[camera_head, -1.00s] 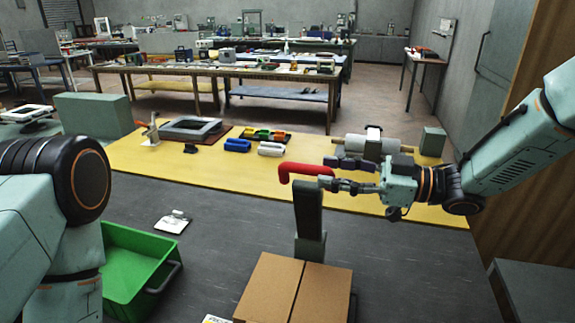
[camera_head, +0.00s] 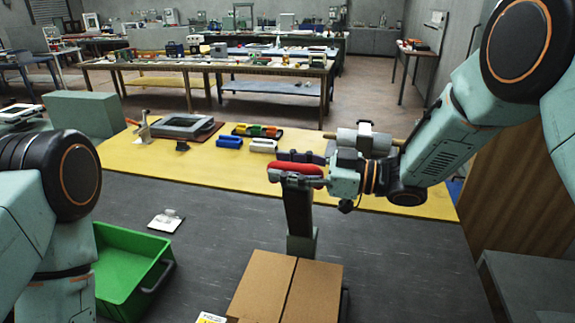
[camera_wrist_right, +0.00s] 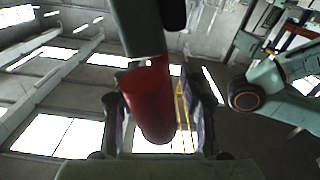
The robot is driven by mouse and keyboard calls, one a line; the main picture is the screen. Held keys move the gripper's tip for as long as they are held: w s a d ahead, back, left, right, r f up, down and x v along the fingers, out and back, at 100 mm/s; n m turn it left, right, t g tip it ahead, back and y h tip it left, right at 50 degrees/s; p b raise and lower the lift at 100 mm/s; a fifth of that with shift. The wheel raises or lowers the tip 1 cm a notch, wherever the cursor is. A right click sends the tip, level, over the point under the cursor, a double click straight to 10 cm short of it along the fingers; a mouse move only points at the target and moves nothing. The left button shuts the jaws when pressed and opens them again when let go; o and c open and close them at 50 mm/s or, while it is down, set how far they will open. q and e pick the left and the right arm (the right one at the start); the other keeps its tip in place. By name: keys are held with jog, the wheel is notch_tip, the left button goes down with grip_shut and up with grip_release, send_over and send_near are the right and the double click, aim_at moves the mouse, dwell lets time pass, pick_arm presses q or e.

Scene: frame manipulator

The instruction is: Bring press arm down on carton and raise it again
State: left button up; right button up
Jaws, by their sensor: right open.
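The brown carton (camera_head: 262,287) sits closed at the bottom middle of the head view, its lower part cut off by the frame edge. Behind it the grey press arm (camera_head: 298,210) stands upright, with a red handle (camera_head: 297,169) at its top. My right gripper (camera_head: 300,166) is at the handle, with its fingers along either side. In the right wrist view the red handle (camera_wrist_right: 150,105) lies between the two open fingers (camera_wrist_right: 160,115). Contact with the fingers is hard to tell. My left arm shows at the left, but its gripper is out of view.
A green bin (camera_head: 130,265) stands left of the carton on the dark tabletop (camera_head: 215,225). A small white item (camera_head: 166,220) lies behind the bin. The yellow mat (camera_head: 215,172) carries a grey frame (camera_head: 187,126), coloured bins (camera_head: 258,131) and a roller (camera_head: 365,140).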

jog(key=shift+s, duration=0.15)
jog(key=shift+c, duration=1.1)
jog(key=shift+w+a, duration=0.2)
jog(key=shift+a, duration=0.05)
jog(key=c, duration=0.4)
grip_shut()
jog(key=shift+f, duration=0.1)
